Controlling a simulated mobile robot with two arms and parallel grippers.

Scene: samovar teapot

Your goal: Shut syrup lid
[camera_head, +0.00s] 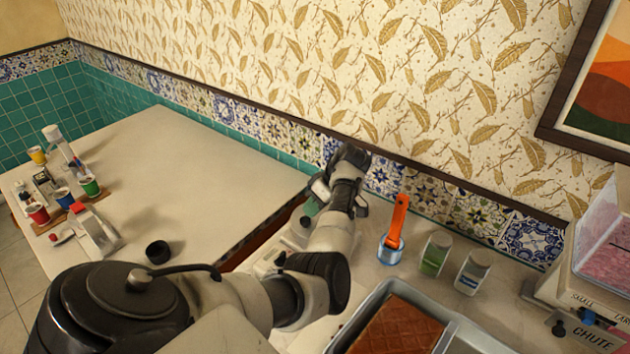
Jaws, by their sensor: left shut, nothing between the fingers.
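I cannot pick out a syrup lid for certain. A small greenish item (310,207) shows only in part, just left of my left gripper and behind my arm; I cannot tell what it is. My left gripper (346,168) is at the back of the counter near the tiled wall. It is shut and empty, and its fingertips are largely hidden by its own wrist. A bottle with a green label (435,256) and a bottle with a blue label (473,271) stand upright to the right. My right gripper is not in view.
A clear blue cup (390,250) holds an orange-handled tool (398,218). A grey tray (463,330) holds a brown waffle-patterned slab (400,328). A dispenser (600,270) stands at right. The left table (190,170) is mostly clear, with cups and a black round piece (158,252).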

